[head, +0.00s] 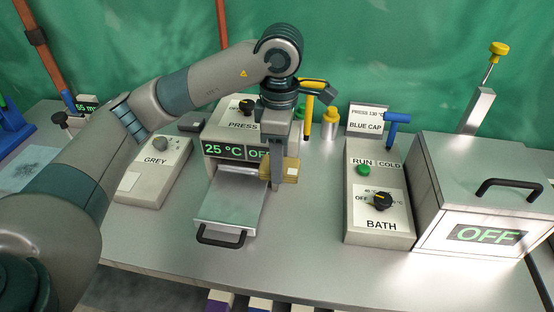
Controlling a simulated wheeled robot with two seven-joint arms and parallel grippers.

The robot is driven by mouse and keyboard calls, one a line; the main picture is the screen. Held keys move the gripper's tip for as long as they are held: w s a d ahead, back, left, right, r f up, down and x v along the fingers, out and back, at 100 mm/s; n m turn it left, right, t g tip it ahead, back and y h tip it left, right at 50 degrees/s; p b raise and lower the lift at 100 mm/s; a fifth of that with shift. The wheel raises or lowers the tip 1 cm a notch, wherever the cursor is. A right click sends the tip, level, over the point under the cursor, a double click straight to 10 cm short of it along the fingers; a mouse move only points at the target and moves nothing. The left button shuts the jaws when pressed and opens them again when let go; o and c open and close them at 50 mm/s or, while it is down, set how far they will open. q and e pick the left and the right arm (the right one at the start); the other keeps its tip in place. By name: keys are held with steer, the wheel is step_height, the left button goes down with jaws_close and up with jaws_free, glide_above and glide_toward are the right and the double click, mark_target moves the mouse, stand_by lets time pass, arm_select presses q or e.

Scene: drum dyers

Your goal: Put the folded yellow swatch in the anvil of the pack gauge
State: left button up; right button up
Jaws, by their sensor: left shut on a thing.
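My left gripper (277,172) reaches down in front of the press and is shut on a small tan-yellow block-like thing, which looks like the folded yellow swatch (292,171). It is held above the drawer-like metal plate, at the press's right front. The gripper's fingers partly hide it. At the far left, a small display reading about "55 m" (87,106) with a dark knob beside it may belong to the pack gauge. My arm passes near it, and its anvil cannot be made out. My right gripper is not in view.
The press (226,150) shows 25 °C, with its metal plate (228,203) pulled out. A GREY box (154,174) stands left, the BATH panel (378,225) right, and a large box reading OFF (470,205) farther right. A blue stand (12,128) is at the left edge.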

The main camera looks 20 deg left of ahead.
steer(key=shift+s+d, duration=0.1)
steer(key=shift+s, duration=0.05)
arm_select(q)
steer(key=shift+m, duration=0.3)
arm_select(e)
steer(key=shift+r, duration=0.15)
